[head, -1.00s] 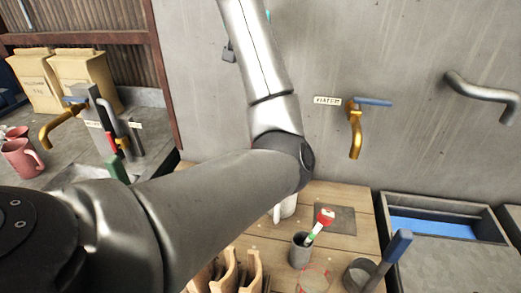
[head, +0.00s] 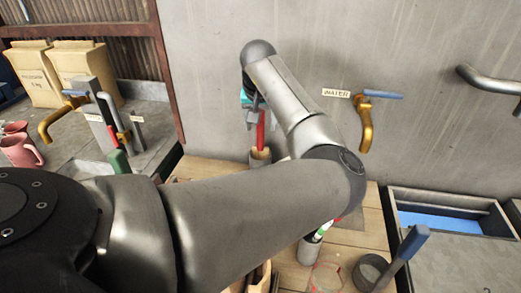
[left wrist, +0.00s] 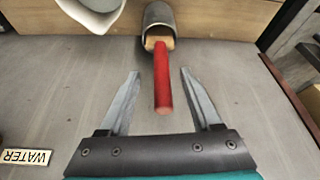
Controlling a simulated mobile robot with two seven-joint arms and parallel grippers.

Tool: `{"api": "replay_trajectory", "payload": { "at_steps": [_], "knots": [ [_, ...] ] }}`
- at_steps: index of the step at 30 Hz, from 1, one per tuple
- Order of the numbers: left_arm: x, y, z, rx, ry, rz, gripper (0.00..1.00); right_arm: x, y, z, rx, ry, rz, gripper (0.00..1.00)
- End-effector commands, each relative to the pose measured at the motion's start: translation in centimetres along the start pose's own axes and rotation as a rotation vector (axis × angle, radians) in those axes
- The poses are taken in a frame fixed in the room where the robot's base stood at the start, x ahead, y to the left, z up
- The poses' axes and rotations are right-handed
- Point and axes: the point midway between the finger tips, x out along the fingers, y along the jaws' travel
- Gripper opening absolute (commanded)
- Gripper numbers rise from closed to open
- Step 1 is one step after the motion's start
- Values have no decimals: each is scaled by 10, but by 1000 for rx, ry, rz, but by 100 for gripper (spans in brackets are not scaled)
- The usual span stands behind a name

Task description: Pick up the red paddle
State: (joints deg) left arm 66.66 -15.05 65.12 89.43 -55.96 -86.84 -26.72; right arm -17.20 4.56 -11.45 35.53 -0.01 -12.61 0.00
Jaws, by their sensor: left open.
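The red paddle (head: 261,132) stands in a grey cup (head: 258,163) on the wooden table by the wall. In the left wrist view, its red handle (left wrist: 162,80) sticks out of the cup (left wrist: 158,18), with a pale wooden part at the rim; the part inside is hidden. My left gripper (left wrist: 160,74) is open, with one finger on each side of the handle and a visible gap on both sides. In the head view, my left gripper (head: 254,113) is at the handle's upper part, partly covered by its own wrist. My right gripper is not in view.
A brass tap (head: 366,122) with a blue lever and WATER sign is on the wall to the right. A second cup (head: 310,248) with a red-white-green tool stands under my left arm.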

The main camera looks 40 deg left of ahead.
Motion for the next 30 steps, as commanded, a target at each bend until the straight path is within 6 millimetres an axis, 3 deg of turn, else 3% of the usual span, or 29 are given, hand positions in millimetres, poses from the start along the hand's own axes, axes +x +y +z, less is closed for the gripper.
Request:
{"api": "replay_trajectory", "payload": {
  "at_steps": [8,16,25,30],
  "knots": [
    [22,-1,0,0,0,0,65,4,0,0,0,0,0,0],
    [59,-2,-2,-1,1,0,65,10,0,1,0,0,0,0],
    [65,-2,-2,-2,2,0,65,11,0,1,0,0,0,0],
    [64,-2,-2,-1,2,0,48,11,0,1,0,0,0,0]
  ]
}}
